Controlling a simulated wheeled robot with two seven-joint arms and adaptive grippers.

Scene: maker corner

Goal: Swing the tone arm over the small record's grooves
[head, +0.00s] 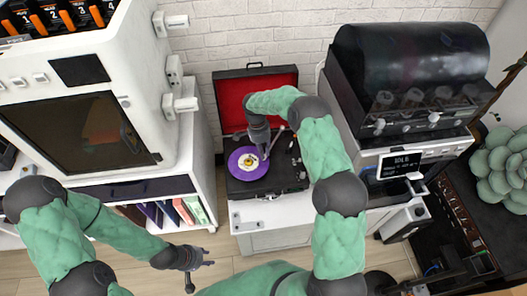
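The record player (268,186) is a black case with its red-lined lid (226,104) standing open at the back. A small purple record (239,168) with a pale label lies on it, partly hidden by my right gripper. A thin grey bar (278,136), which looks like the tone arm, shows just right of that gripper. My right gripper (262,153) points down over the record's upper right part. Its fingers are too small and dark to tell open from shut, or whether they touch the tone arm. My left gripper (200,275) is open and empty, low in front of the shelves.
The player stands on a white cabinet (262,213), between a tall white machine (150,40) with a dark window at left and a black-hooded machine (410,60) at right. Record sleeves (185,211) fill a low shelf. Wooden floor shows in front.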

